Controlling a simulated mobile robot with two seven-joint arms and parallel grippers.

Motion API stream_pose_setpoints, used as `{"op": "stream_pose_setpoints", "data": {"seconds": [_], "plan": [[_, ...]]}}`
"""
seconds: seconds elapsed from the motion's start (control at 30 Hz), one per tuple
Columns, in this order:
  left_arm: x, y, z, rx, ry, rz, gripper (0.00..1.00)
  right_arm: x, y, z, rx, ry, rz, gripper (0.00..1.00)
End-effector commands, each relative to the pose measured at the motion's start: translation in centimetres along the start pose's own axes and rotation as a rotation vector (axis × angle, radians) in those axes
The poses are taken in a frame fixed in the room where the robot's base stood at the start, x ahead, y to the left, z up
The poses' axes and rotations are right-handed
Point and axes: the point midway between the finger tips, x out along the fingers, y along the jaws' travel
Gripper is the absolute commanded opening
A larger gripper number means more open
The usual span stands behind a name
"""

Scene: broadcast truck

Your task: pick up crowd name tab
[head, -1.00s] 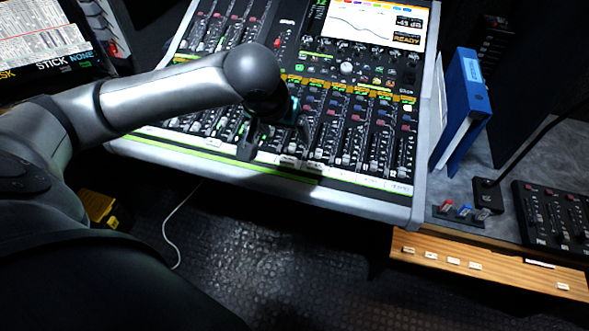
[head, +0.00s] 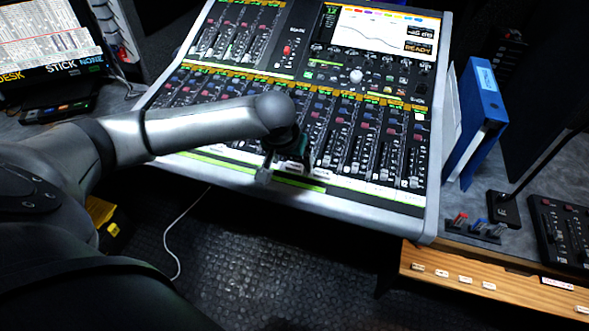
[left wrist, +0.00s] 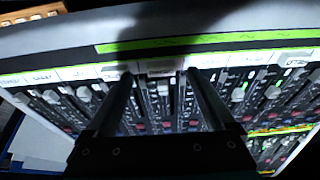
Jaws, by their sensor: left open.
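My left gripper (head: 284,162) is open over the front edge of the mixing console (head: 350,195). In the left wrist view its two fingers (left wrist: 158,76) point at the row of small pale name tabs below the faders. One pale tab (left wrist: 161,66) lies between the fingertips, in shadow; I cannot tell whether they touch it. Its lettering is too small and dark to read, so I cannot tell whether it is the crowd tab. In the head view pale tabs (head: 322,170) show beside the gripper. My right gripper is not in view.
A wooden ledge (head: 450,262) with several small white labels is at the lower right. Faders stand up close around the gripper. Dark floor lies in front.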

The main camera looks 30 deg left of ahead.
Motion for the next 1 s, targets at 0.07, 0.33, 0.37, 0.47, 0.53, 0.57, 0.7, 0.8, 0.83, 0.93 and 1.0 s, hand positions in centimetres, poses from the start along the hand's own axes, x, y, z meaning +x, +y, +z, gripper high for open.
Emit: {"op": "stream_pose_setpoints", "data": {"seconds": [0.07, 0.33, 0.37, 0.47, 0.53, 0.57, 0.7, 0.8, 0.83, 0.93, 1.0], "plan": [[1.5, -0.1, 0.0, -0.001, 0.000, 0.001, 0.88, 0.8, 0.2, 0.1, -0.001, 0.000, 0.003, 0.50], [2.9, -0.1, -0.1, 0.001, 0.001, 0.001, 0.88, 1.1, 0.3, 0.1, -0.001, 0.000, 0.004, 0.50], [2.9, -0.1, -0.1, 0.001, 0.001, 0.001, 0.88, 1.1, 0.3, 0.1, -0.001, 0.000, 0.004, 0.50], [2.8, -0.1, -0.1, 0.002, 0.001, 0.001, 0.88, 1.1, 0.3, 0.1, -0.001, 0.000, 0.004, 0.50], [2.8, -0.1, -0.1, 0.002, 0.001, 0.001, 0.80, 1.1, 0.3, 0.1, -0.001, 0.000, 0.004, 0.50], [2.8, -0.1, -0.1, 0.002, 0.001, 0.001, 0.76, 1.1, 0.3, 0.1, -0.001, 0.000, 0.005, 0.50], [2.8, -0.1, -0.1, 0.001, 0.001, 0.001, 0.60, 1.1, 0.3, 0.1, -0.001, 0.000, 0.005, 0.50], [2.8, -0.1, -0.1, 0.001, 0.001, 0.001, 0.49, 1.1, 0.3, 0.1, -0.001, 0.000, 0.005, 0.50], [2.8, -0.1, -0.1, 0.002, 0.001, 0.001, 0.46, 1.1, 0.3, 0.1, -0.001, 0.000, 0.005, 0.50], [2.8, -0.1, -0.1, 0.001, 0.001, 0.001, 0.35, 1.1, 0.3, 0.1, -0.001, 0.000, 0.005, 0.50], [2.8, -0.1, -0.1, 0.001, 0.001, 0.001, 0.27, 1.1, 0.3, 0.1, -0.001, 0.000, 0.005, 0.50]]}}
